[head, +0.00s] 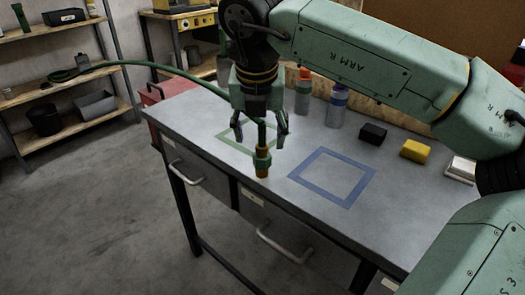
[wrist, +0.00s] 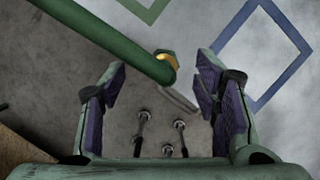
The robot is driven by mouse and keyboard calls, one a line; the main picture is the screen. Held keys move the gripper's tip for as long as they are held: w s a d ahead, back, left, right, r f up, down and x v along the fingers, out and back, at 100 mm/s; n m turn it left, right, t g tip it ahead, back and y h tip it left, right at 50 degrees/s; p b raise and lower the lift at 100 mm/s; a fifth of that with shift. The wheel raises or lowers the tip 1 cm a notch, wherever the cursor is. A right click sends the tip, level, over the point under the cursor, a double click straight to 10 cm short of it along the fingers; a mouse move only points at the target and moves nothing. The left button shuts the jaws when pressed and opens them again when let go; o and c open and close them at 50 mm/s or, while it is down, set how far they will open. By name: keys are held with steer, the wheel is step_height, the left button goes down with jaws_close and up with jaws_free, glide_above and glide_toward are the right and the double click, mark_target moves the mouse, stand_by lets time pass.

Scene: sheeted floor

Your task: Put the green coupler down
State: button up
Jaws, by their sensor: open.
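The green coupler (head: 262,158), with a brass-coloured lower end, hangs or stands upright near the bench's front edge. I cannot tell whether it touches the bench. A green hose (head: 165,69) runs into it from the left. My gripper (head: 262,132) is open above it, one finger on each side of the hose. In the wrist view the coupler (wrist: 166,62) shows at the hose's end, between the spread purple-padded fingers and near their tips, with a gap on both sides. A green square outline (head: 222,137) lies behind the coupler; a blue square outline (head: 333,200) lies to its right.
The grey bench top (head: 400,205) has free room at the front right. Two bottles (head: 337,108), a black block (head: 373,134), a yellow block (head: 415,151) and a white block (head: 461,168) line the back. A red box (head: 163,91) is at the left end. Drawer handles (head: 285,246) project in front.

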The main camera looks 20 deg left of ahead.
mark_target(262, 144)
steer(key=p+x, duration=0.1)
steer(key=x, duration=0.4)
steer(key=shift+w+d+f, duration=0.1)
steer(key=shift+w+f, duration=0.15)
steer(key=shift+f, duration=0.05)
